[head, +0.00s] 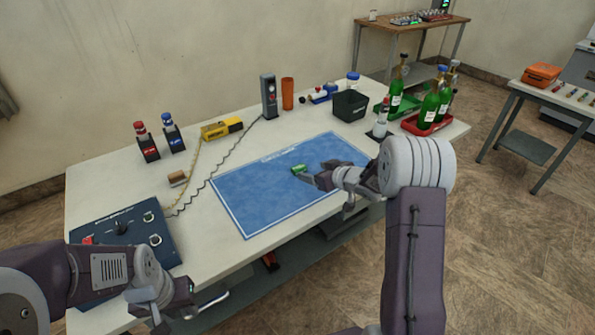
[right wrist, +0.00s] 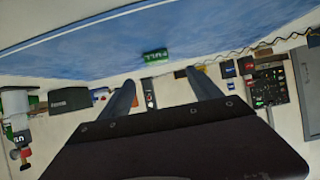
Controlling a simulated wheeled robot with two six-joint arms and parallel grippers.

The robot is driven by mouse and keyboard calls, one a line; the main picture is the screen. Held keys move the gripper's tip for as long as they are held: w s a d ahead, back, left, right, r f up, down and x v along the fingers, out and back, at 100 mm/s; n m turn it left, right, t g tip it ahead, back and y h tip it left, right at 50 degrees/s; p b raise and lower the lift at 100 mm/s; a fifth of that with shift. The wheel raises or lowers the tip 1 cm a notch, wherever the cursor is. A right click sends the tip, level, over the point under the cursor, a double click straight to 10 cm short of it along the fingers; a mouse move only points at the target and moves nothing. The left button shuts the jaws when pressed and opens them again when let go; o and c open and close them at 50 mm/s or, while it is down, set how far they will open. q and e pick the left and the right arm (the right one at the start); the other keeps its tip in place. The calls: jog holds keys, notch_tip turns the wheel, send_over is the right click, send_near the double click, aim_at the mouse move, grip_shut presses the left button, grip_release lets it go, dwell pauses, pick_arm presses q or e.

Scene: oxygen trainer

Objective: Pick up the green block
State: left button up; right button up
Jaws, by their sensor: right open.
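The green block (head: 299,169) is small and lies on the blue mat (head: 262,200), right of the mat's middle. My right gripper (head: 312,178) is open beside the block, its fingers low over the mat. In the right wrist view the green block (right wrist: 155,56) shows ahead of the fingertips of my right gripper (right wrist: 162,78), between their lines and not gripped. White lettering shows on its face there. My left gripper (head: 190,306) hangs near the table's front left edge, empty, with its fingers apart.
A control panel (head: 125,232) stands at the table's front left. A black bin (head: 350,105), bottles in a red tray (head: 412,125) and an orange cup (head: 287,94) stand toward the back and right. The mat's left half is clear.

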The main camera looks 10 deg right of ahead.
aim_at(299, 167)
jog(key=x, duration=0.4)
jog(key=shift+w+d+f+b, duration=0.1)
jog(key=shift+w+f+b, duration=0.1)
jog(key=shift+f+b, duration=0.1)
jog(key=shift+w, duration=0.15)
jog(key=x, duration=0.5)
jog(key=shift+w+f+b, duration=0.1)
jog(key=shift+w+b, duration=0.05)
jog(key=shift+b, duration=0.25)
jog(key=shift+c, duration=0.5)
pick_arm(q)
jog(key=shift+w+f, duration=0.3)
jog(key=shift+f, duration=0.5)
pick_arm(e)
jog(key=c, duration=1.3)
